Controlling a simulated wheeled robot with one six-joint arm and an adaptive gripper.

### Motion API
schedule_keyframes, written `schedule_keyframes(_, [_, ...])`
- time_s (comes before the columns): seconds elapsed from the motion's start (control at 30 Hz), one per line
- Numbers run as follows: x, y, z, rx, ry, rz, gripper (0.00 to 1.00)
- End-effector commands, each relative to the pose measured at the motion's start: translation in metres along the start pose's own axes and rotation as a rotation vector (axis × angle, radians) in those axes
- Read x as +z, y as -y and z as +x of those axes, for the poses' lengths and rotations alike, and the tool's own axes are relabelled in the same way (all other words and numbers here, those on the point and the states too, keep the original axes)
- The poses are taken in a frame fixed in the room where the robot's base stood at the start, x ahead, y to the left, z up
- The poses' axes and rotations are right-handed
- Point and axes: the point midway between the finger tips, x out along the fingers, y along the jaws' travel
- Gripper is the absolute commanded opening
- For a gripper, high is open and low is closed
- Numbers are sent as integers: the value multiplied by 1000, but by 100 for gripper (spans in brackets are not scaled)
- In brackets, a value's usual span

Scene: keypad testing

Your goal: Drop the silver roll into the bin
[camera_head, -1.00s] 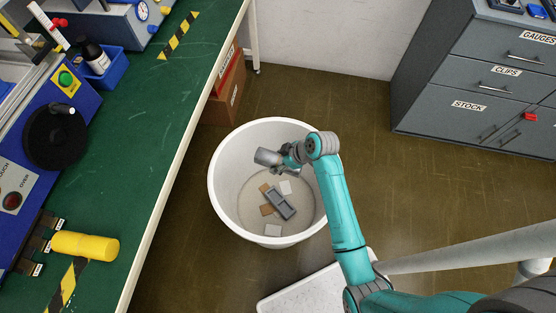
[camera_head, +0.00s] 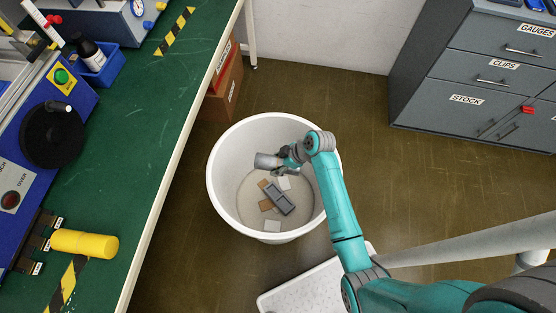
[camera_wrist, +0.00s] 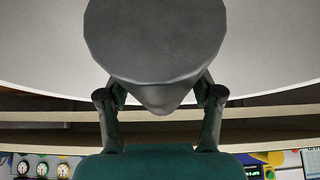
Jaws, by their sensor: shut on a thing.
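The silver roll (camera_head: 267,160) is a short grey cylinder held in my gripper (camera_head: 284,164). In the wrist view the roll (camera_wrist: 155,40) shows its dark, round end, large and close, between the two fingers of my gripper (camera_wrist: 160,98). My gripper is shut on it. The white round bin (camera_head: 216,190) stands on the floor, and the head view shows the roll over its open mouth. The bin's pale wall also appears behind the roll in the wrist view (camera_wrist: 265,50). The roll's exact height against the rim is hard to tell.
Inside the bin lie a grey tray-like piece (camera_head: 279,198) and several small brown and pale scraps. A green workbench (camera_head: 150,130) with a yellow cylinder (camera_head: 84,243) runs along the left. Grey drawers (camera_head: 480,85) stand at the right. Brown boxes (camera_head: 222,95) sit behind the bin.

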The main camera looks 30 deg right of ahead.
Motion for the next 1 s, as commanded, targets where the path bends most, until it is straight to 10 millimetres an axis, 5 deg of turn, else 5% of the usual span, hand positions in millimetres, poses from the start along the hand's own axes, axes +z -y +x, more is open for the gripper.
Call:
schedule_keyframes(0.27, [0,0,1,0,0,0,42])
schedule_keyframes(0.3, [0,0,1,0,0,0,73])
schedule_keyframes(0.4, [0,0,1,0,0,0,95])
schedule_keyframes(0.77, [1,0,0,1,0,0,95])
schedule_keyframes(1.0, [1,-1,-29,3,-1,1,95])
